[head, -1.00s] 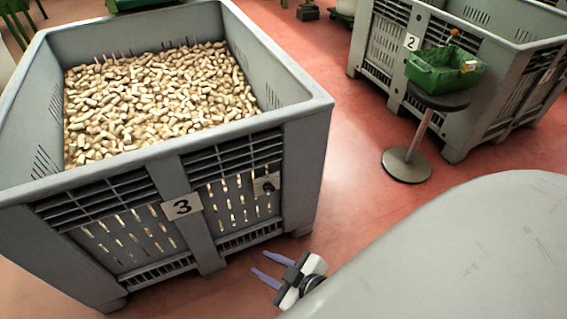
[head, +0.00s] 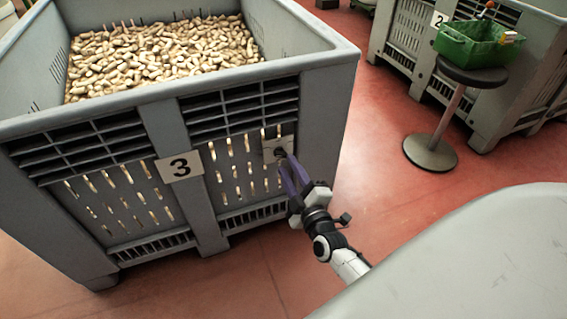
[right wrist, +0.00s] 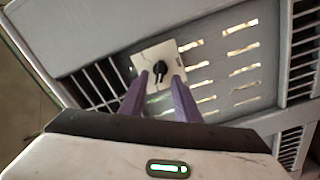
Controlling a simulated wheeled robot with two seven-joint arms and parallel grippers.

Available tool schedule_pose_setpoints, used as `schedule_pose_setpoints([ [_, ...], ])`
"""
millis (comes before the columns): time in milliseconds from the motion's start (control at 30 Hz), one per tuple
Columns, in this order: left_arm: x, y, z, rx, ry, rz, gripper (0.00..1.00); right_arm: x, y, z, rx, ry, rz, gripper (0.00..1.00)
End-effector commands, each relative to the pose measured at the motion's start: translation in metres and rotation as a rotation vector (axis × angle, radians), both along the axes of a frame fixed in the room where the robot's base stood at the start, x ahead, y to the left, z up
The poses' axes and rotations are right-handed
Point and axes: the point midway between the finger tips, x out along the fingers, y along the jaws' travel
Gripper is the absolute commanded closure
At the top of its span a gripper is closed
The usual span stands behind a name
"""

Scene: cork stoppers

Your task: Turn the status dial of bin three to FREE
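Bin three is a grey slatted crate (head: 335,110) full of corks, with a "3" label (head: 179,167) on its front. Its status dial, a dark knob on a pale square plate (head: 269,146), sits at the upper right of the front panel. In the right wrist view the black knob (right wrist: 160,69) shows near the middle of the plate (right wrist: 150,58). My right gripper (head: 284,165) is at the dial, its purple fingers open. In the right wrist view the fingertips (right wrist: 160,78) lie either side of the knob; contact cannot be told. The dial's lettering is unreadable. My left gripper is out of view.
Another grey bin (head: 405,45), labelled 2, stands at the upper right. In front of it a green box (head: 470,47) rests on a round stool (head: 430,152). The red floor between the bins is clear.

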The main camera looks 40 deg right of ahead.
Motion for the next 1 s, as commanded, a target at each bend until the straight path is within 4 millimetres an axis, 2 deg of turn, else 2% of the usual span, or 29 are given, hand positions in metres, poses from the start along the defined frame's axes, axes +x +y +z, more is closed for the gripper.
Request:
schedule_pose_setpoints([
  [100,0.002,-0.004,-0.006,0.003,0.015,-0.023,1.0,0.021,-0.005,-0.002,-0.001,-0.002,0.0,0.7],
  [300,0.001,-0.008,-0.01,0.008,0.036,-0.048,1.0,0.04,-0.01,-0.002,-0.001,0.001,0.0,0.7],
  [633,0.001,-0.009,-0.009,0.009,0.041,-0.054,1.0,0.044,-0.011,0.0,0.0,0.002,0.001,0.7],
  [667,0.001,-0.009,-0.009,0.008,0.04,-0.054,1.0,0.044,-0.011,0.0,0.0,0.002,0.001,0.74],
  [800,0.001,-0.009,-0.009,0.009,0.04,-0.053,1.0,0.044,-0.011,0.0,0.0,0.001,0.0,0.97],
  [1000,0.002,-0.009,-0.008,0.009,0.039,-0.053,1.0,0.044,-0.011,0.0,0.008,-0.001,0.001,0.99],
])
